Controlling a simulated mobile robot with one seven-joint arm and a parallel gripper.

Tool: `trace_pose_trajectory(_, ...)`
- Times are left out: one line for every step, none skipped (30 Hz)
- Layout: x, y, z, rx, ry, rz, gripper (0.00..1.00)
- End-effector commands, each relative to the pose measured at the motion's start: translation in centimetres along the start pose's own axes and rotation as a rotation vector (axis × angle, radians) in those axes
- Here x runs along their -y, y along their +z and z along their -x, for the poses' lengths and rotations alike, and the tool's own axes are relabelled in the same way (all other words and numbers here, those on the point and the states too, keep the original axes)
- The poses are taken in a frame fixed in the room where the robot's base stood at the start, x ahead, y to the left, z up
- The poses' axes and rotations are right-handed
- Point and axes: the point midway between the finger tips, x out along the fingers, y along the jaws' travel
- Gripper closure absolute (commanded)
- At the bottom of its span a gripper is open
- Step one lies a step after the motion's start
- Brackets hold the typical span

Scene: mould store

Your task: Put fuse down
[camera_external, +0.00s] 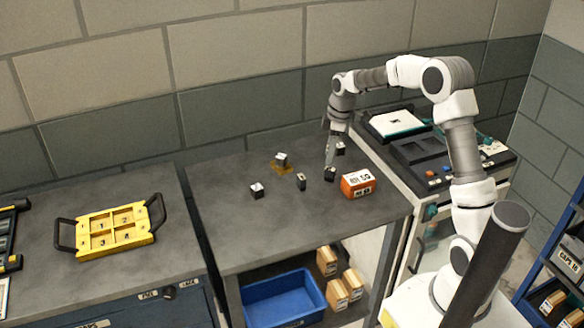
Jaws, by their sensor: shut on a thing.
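My gripper (329,163) points down over the grey middle table (225,215). It is shut on a small dark block (330,174), which I take for the fuse; it is at the fingertips, at or just above the table top. Whether it touches the table is too small to tell. Similar dark blocks with pale labels stand around: one (257,191) at the left, one (301,182) left of my gripper, one (282,158) at a yellow-brown patch (285,169), and one (340,149) just right of the gripper fingers.
An orange labelled box (358,183) stands close to the right of my gripper. A yellow tray with numbered compartments (130,241) lies on the left bench. A blue bin (283,300) and wooden blocks (337,295) are on the shelf below. The table's front left is clear.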

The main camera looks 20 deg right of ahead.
Motion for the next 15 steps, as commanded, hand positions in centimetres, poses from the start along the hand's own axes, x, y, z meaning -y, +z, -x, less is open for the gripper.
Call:
trace_pose_trajectory(-1.4,2.7,0.4,0.0,0.008,-0.047,1.0)
trace_pose_trajectory(-2.0,4.1,0.6,0.0,0.011,-0.069,1.0)
trace_pose_trajectory(-2.7,5.9,0.9,0.001,0.016,-0.098,1.0)
trace_pose_trajectory(-3.2,7.3,1.1,0.001,0.019,-0.121,1.0)
trace_pose_trajectory(-3.7,8.6,1.3,0.0,0.022,-0.143,1.0)
trace_pose_trajectory(-4.2,10.4,1.6,0.0,0.026,-0.171,1.0)
trace_pose_trajectory(-4.6,11.6,1.8,0.0,0.029,-0.19,1.0)
trace_pose_trajectory(-4.9,12.8,2.0,0.0,0.032,-0.209,1.0)
trace_pose_trajectory(-5.2,14.3,2.2,-0.001,0.035,-0.233,1.0)
trace_pose_trajectory(-5.4,15.3,2.4,-0.001,0.037,-0.249,1.0)
trace_pose_trajectory(-5.6,16.3,2.5,-0.001,0.04,-0.264,1.0)
trace_pose_trajectory(-5.7,17.4,2.7,-0.001,0.042,-0.28,1.0)
trace_pose_trajectory(-5.8,18.1,2.8,-0.001,0.044,-0.292,1.0)
trace_pose_trajectory(-5.9,18.8,2.9,-0.001,0.046,-0.301,1.0)
trace_pose_trajectory(-6.0,19.5,3.0,-0.001,0.047,-0.312,1.0)
